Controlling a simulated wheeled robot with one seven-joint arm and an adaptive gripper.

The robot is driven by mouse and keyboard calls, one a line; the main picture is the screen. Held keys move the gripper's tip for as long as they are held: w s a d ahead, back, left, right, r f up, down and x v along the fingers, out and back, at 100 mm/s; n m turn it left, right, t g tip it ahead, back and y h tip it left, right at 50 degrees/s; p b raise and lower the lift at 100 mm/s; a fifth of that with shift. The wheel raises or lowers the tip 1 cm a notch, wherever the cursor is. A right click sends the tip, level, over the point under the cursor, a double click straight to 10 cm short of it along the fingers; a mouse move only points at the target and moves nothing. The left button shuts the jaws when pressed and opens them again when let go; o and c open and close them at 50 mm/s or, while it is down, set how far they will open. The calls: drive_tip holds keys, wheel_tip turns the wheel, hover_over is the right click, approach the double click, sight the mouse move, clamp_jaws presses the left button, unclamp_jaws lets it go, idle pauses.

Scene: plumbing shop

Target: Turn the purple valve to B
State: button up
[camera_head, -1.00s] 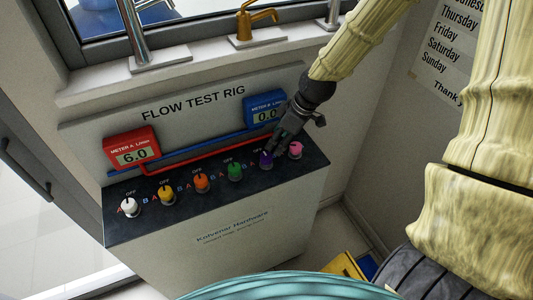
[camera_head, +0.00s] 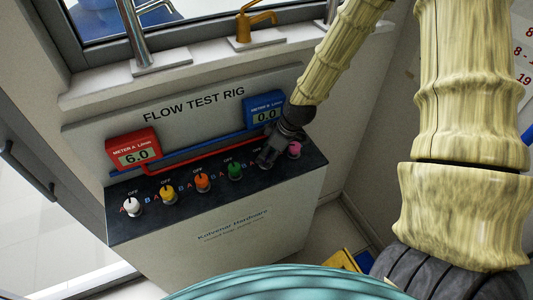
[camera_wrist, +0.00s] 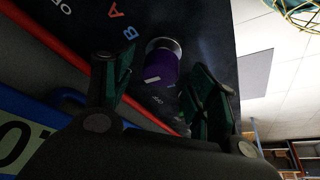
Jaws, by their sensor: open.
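The purple valve (camera_wrist: 163,66) is a round knob on the dark panel top. In the wrist view it sits between the two fingers of my gripper (camera_wrist: 162,72), which are apart on either side of it. A white mark on the knob points roughly toward the OFF label below it, and a blue B (camera_wrist: 130,33) lies to its upper left. Whether the fingers touch the knob I cannot tell. Blue meter B (camera_head: 264,112) reads 0.0. Red meter A (camera_head: 133,149) reads 6.0.
Green (camera_head: 235,170), orange (camera_head: 203,182), yellow (camera_head: 168,193) and white (camera_head: 133,205) valves line up to the left. The pink valve (camera_head: 294,149) is close to the right of my gripper. Red and blue pipes and the upright board stand behind.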

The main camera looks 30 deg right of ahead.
drive_tip(key=shift+w+a+f, duration=0.15)
drive_tip(key=shift+f, duration=0.5)
drive_tip(key=c, duration=1)
drive_tip(key=shift+a, duration=0.15)
